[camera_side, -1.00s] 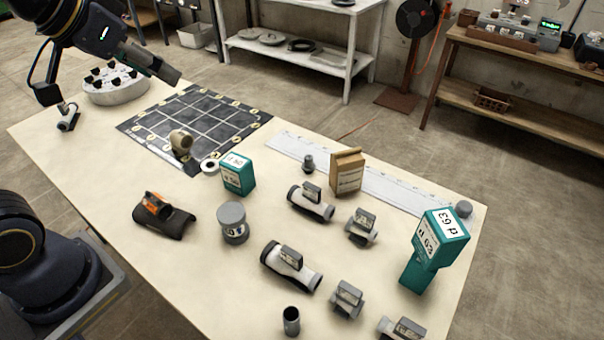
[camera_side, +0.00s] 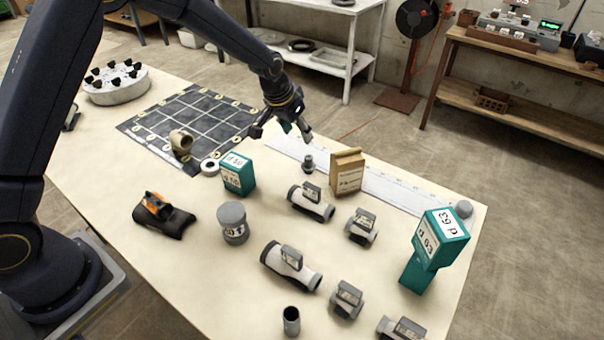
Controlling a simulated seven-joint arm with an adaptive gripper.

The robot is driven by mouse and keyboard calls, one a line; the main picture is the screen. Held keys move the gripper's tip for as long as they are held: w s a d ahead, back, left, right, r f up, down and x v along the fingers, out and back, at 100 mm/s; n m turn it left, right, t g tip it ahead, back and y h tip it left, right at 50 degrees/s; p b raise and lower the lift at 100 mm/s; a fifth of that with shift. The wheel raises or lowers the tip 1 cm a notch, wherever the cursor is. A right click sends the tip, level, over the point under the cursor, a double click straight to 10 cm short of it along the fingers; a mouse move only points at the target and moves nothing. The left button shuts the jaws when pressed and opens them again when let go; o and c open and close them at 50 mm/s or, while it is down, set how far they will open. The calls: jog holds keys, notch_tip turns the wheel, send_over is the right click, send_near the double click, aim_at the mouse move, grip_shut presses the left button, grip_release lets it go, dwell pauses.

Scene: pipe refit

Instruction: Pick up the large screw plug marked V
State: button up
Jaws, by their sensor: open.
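A large grey screw plug (camera_side: 233,222) stands upright on the table, left of centre, with a pale label on its front whose letter I cannot read surely. A smaller dark plug (camera_side: 308,165) stands by the ruler strip, and another grey round plug (camera_side: 463,209) sits at the table's right corner; no letter is readable on either. My gripper (camera_side: 283,135) is open and empty, its fingers spread above the table between the grid mat and the small dark plug. It is well above and behind the large plug, apart from it.
Around the large plug are a teal box (camera_side: 238,174), an orange-and-black tool (camera_side: 164,214) and several grey-white pipe fittings (camera_side: 291,265). The table's front left is clear.

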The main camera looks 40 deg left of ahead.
aim_at(308, 157)
jog(key=x, duration=1.4)
jog(key=shift+s+a, duration=0.1)
jog(key=shift+s, duration=0.05)
jog(key=shift+c, duration=0.3)
grip_shut()
